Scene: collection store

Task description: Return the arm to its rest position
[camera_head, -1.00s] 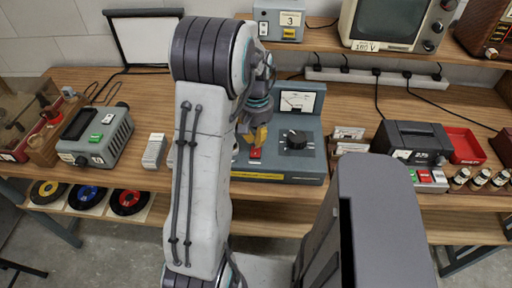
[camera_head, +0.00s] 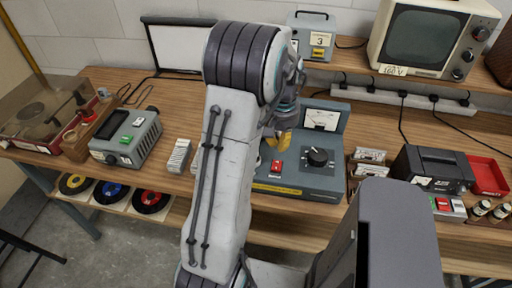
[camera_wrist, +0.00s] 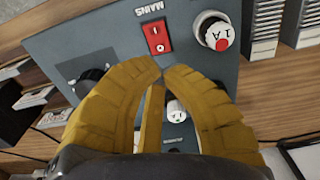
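My arm (camera_head: 222,150) rises through the middle of the head view and bends over the bench at its top joint. My gripper (camera_head: 278,140) hangs partly hidden behind the arm, above the blue-grey control panel (camera_head: 305,180). In the wrist view the yellow fingers of my gripper (camera_wrist: 161,70) meet or nearly meet at their tips, with nothing held between them. The panel's red MAINS switch (camera_wrist: 156,38) shows just beyond the fingertips, with a gap that I cannot judge. A white knob with a red dot (camera_wrist: 215,33) is beside it.
A grey instrument (camera_head: 125,138) and a turntable (camera_head: 42,115) stand on the bench to the left. A black device (camera_head: 432,168), a red tray (camera_head: 487,176) and small bottles (camera_head: 482,208) are to the right. A television (camera_head: 428,38) is on the shelf behind.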

